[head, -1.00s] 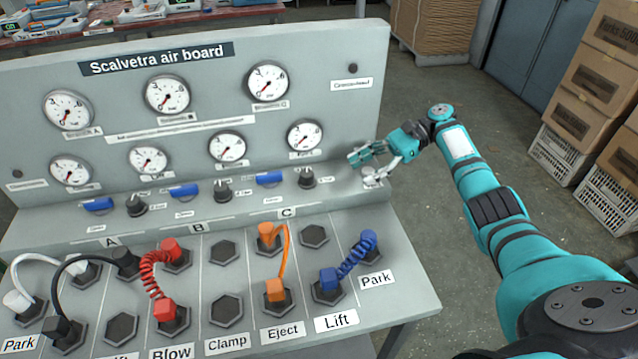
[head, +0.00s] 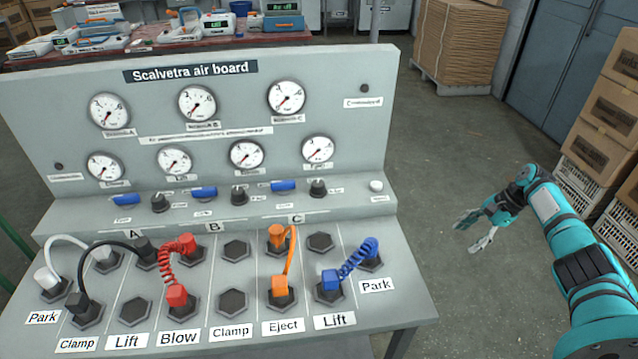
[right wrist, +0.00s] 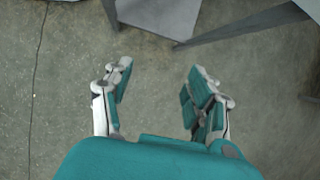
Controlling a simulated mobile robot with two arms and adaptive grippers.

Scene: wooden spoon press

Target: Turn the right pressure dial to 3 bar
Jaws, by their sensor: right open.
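The grey Scalvetra air board (head: 100,72) fills the left and middle of the head view. The right pressure dial is the black knob (head: 318,188) in section C, at the right of the ledge. Above it are a small round gauge (head: 317,149) and the larger upper right gauge (head: 286,98); their readings are too small to tell. My right gripper (head: 468,233) is open and empty, right of the board and apart from it. In the right wrist view its open fingers (right wrist: 158,76) have only floor between them. My left gripper is out of view.
A white round button (head: 376,186) sits at the ledge's right end. Blue levers (head: 283,186) stand beside the knobs. Coloured hoses, such as the blue one (head: 357,260), plug into the lower panel. Cardboard boxes (head: 612,110) stand at the right. The floor around my right gripper is clear.

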